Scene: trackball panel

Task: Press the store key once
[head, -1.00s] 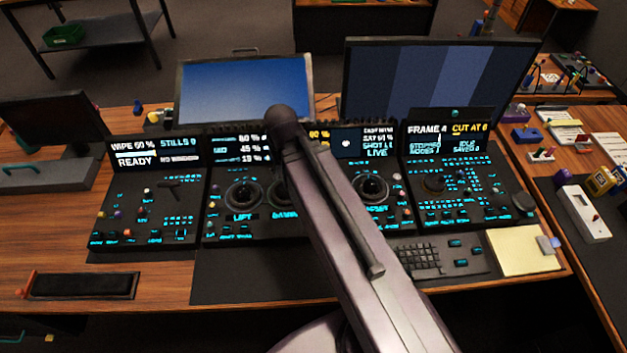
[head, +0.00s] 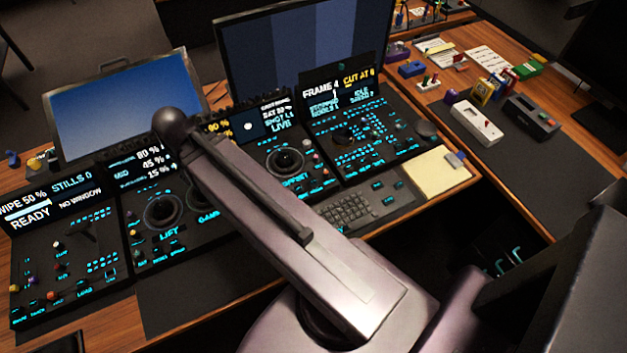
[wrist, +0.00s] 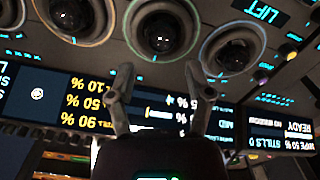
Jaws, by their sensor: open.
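The trackball panel spans the desk, with left (head: 62,262), middle (head: 185,215) and right (head: 375,140) sections of lit keys. I cannot tell which key is the store key; the small labels are unreadable. The left section's screen (head: 45,205) reads WIPE 50 %, STILLS 0, READY and NO WINDOW. In the wrist view, upside down, my gripper (wrist: 158,70) is open and empty, its fingers apart over the middle section, between the trackballs (wrist: 160,30) and the lit readouts (wrist: 90,105). In the head view, my arm hides part of the panel and the gripper is not visible.
Two monitors, one blue (head: 125,108) and one striped (head: 305,55), stand behind the panel. A keyboard (head: 350,208) and a yellow pad (head: 440,174) lie at the front right. The right desk holds a white box (head: 477,122) and several small items.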

